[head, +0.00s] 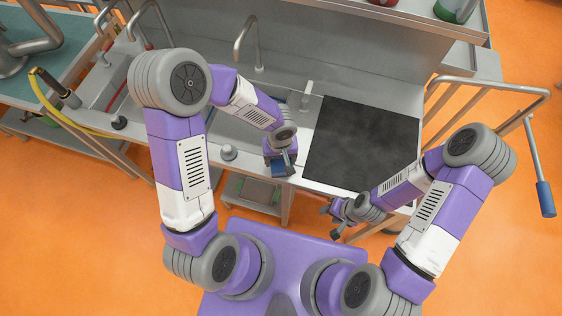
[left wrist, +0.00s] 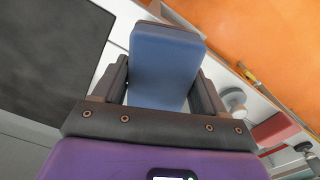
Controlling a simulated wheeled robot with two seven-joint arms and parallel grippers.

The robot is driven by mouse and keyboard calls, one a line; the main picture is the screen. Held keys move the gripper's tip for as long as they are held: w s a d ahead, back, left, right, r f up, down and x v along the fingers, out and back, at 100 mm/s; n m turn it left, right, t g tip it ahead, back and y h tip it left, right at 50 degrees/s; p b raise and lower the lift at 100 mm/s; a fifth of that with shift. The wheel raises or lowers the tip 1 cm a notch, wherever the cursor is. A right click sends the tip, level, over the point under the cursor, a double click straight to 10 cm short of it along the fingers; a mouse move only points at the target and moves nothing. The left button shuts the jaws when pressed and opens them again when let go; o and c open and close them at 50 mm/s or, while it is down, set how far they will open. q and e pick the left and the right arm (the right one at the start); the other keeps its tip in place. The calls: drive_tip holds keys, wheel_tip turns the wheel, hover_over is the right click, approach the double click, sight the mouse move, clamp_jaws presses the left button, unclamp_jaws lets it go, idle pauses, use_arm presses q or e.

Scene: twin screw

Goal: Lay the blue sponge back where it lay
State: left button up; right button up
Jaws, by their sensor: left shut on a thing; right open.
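The blue sponge (left wrist: 165,66) is between the fingers of my left gripper (left wrist: 163,85) in the left wrist view. In the head view my left gripper (head: 283,165) is shut on it near the front edge of the metal counter, just left of the black mat. The sponge shows there only as a small blue patch (head: 280,169). I cannot tell whether it touches the counter. My right gripper (head: 333,217) is open and empty, in front of the counter near the mat's front edge.
A black mat (head: 362,143) covers the counter right of the sink (head: 235,125). Faucets (head: 247,42) rise behind. A grey knob-like piece (head: 229,152) stands on the front edge, left of my left gripper. A metal rail (head: 490,84) stands at the right. Orange floor lies in front.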

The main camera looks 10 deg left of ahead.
sight(280, 166)
use_arm(q)
drive_tip(key=shift+w+f+b, duration=0.1)
drive_tip(key=shift+f+b, duration=0.2)
drive_tip(key=shift+f, duration=2.5)
drive_tip(key=shift+f, duration=0.15)
drive_tip(key=o, duration=0.9)
drive_tip(key=shift+o, duration=0.2)
wheel_tip(280, 166, up, 12)
drive_tip(key=shift+r+p, duration=0.2)
drive_tip(key=shift+p, duration=0.5)
